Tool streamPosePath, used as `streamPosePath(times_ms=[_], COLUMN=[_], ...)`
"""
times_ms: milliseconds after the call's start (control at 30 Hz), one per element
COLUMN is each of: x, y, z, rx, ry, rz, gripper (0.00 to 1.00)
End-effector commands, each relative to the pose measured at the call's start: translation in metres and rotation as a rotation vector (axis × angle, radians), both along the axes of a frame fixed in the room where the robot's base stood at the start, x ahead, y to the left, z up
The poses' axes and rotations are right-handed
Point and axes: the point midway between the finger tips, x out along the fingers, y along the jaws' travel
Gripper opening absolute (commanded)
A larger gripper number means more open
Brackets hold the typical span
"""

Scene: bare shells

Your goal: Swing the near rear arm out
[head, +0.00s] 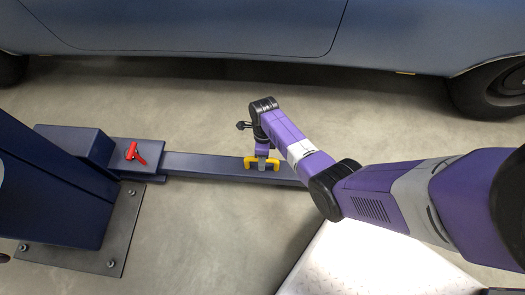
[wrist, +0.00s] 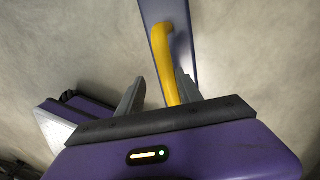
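The near rear arm (head: 215,166) is a long dark blue beam, low over the floor, running right from a blue post (head: 50,190). A yellow handle (head: 249,164) stands on the beam. My gripper (head: 262,158) is down at this handle. In the wrist view the yellow handle (wrist: 164,55) runs down between the two grey fingers of my gripper (wrist: 160,92). The fingers are apart, with a clear gap on the left and the handle close to the right finger. A red lever (head: 136,153) sits on the block at the beam's post end. The beam's right end is hidden behind my arm.
A blue-grey car (head: 200,30) stands across the top, its wheel (head: 495,88) at the right. The post's bolted base plate (head: 110,235) lies at the left. Concrete floor (head: 220,230) is clear in front of the beam and between beam and car.

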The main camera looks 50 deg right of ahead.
Motion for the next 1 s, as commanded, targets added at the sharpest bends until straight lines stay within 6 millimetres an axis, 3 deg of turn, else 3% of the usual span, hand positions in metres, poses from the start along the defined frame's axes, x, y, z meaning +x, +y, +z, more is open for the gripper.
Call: streamPosePath(times_ms=[333, 700, 1000], x=[0.001, 0.007, 0.008], y=[-0.002, -0.011, -0.014], z=[0.005, 0.061, 0.077], rx=[-0.003, -0.002, -0.002], ry=[-0.003, -0.004, -0.001], rz=[-0.002, 0.000, -0.001], gripper=[0.41, 0.41, 0.41])
